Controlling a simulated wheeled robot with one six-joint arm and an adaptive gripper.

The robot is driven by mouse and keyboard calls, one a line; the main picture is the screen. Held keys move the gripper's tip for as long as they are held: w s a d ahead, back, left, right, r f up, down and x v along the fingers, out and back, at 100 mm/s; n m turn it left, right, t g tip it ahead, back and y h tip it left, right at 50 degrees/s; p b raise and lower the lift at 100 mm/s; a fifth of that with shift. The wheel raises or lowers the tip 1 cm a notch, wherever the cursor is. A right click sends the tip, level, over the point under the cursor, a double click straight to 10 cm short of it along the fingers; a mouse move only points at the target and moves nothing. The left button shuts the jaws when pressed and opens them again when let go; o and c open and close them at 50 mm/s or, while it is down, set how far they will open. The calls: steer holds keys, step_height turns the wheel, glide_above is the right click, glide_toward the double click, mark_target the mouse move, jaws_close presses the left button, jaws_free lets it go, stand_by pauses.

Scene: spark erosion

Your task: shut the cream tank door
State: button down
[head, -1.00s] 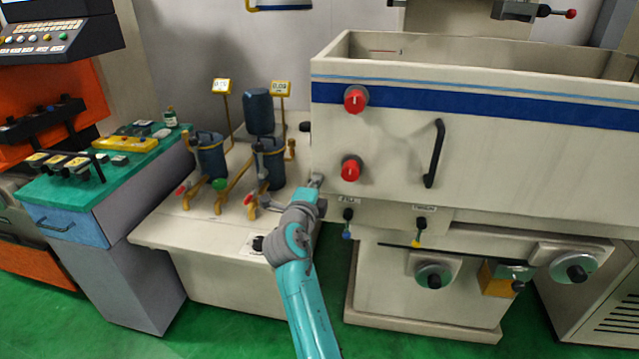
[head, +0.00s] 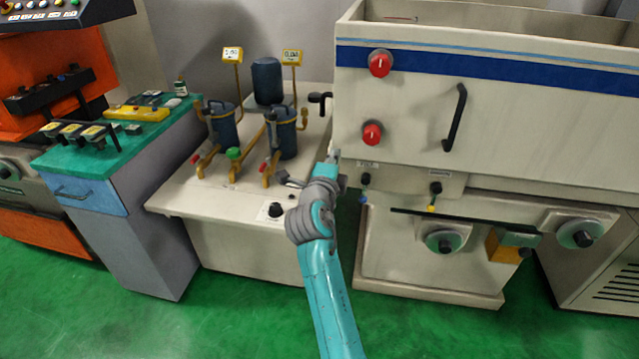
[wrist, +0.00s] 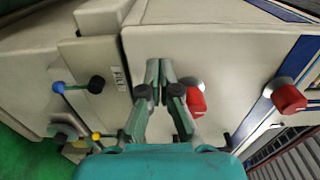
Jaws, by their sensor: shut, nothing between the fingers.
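The cream tank door (head: 500,135) is the broad front panel with a blue stripe in the head view. It carries a black bar handle (head: 455,118) and two red knobs, an upper one (head: 380,62) and a lower one (head: 372,133). I cannot tell how far it stands open. My gripper (head: 334,155) is at the door's lower left corner, below and left of the lower knob. In the wrist view my gripper (wrist: 160,68) is shut and empty, its tips close to the cream panel (wrist: 225,45). Contact is unclear.
A black latch (head: 320,98) juts out left of the door. Left stands a cream unit (head: 180,190) with blue filter canisters and yellow pipes. Small levers and round handwheels (head: 445,238) sit below the door. Green floor (head: 240,320) is open in front.

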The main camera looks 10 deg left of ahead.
steer(key=s, duration=0.9)
steer(key=s+d+f+n+g+y, duration=0.1)
steer(key=s+d+f+n, duration=0.3)
steer(key=f, duration=0.4)
steer(key=s+d+f+n+y, duration=0.1)
steer(key=s+d+f+n, duration=0.2)
steer(key=s+d+f, duration=0.45)
steer(key=s+d+f+n+g, duration=0.1)
steer(key=s+d+f+n, duration=0.3)
steer(key=s+d+f, duration=0.45)
steer(key=s+d+f+n+g, duration=0.1)
steer(key=s+d+n, duration=0.15)
steer(key=s, duration=0.65)
steer(key=s+d+f+n, duration=0.2)
steer(key=s+d, duration=0.1)
steer(key=s, duration=0.6)
steer(key=s+d+r+n, duration=0.1)
steer(key=s+r, duration=0.3)
steer(key=s, duration=0.4)
steer(key=s+d+r+n+h, duration=0.1)
steer(key=s+d+r, duration=0.2)
steer(key=s, duration=0.5)
steer(key=shift+r+n+h, duration=0.3)
steer(key=shift+r+n, duration=0.05)
steer(key=shift+r, duration=0.05)
